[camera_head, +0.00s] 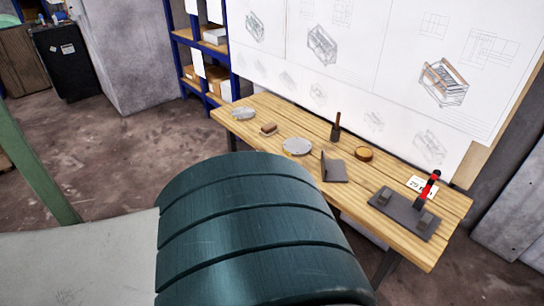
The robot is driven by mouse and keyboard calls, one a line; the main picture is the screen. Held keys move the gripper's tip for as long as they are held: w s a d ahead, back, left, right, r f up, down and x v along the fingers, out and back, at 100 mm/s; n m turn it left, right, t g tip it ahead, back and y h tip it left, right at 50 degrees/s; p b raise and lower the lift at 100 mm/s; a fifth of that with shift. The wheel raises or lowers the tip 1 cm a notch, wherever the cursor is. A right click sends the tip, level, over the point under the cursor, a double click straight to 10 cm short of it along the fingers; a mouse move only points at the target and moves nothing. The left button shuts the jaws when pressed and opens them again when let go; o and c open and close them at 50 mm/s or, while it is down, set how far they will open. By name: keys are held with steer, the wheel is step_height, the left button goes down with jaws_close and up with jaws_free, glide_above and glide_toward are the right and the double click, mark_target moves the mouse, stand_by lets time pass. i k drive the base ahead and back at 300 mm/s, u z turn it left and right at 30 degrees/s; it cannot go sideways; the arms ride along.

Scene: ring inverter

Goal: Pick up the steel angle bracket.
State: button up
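The steel angle bracket (335,170) is a dark grey L-shaped piece. It stands on the wooden workbench (400,215), right of the middle of the view, with one flat leg on the bench top and one leg upright. Nothing touches it. My gripper is not in view.
Around the bracket are a pale round disc (297,146), a round wooden dish (363,153), an upright dark tool (336,127) and a brush-like block (268,129). A dark plate with a red-handled clamp (405,213) lies right. A drawing board (350,60) stands behind.

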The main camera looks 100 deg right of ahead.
mark_target(332, 171)
steer(key=z, duration=3.95)
steer(key=i, duration=1.7)
